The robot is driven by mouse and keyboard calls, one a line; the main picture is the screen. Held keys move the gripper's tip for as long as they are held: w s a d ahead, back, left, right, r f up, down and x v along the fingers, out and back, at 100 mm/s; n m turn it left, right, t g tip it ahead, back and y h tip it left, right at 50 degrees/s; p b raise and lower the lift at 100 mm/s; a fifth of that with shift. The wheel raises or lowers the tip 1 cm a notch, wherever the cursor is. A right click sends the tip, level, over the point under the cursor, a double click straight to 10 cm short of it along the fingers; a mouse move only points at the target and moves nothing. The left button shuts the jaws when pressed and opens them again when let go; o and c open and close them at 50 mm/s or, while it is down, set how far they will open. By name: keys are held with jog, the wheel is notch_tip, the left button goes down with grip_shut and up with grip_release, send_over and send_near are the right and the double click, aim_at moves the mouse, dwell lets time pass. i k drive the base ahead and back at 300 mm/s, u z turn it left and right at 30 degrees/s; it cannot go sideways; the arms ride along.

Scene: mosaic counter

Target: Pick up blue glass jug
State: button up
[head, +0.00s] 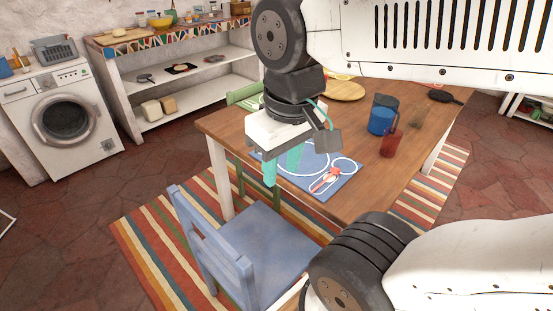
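A blue jug-like vessel (381,119) stands upright on the wooden table (360,184), right of the middle of the head view. I cannot tell from here whether it is glass. A red glass (391,141) stands just in front of it and hides part of its right side. My gripper (282,168) points down near the table's left edge, well to the left of the blue vessel. Its two teal fingers are apart, and I see nothing between them.
A blue mat (345,182) with a white ring shape and a small red-and-white item (325,180) lies on the table. A round wooden board (344,90) and a dark pan (444,96) are farther back. A blue chair (240,255) stands at the table's near-left side.

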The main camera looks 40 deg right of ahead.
aim_at(385, 108)
jog(key=z, duration=1.95)
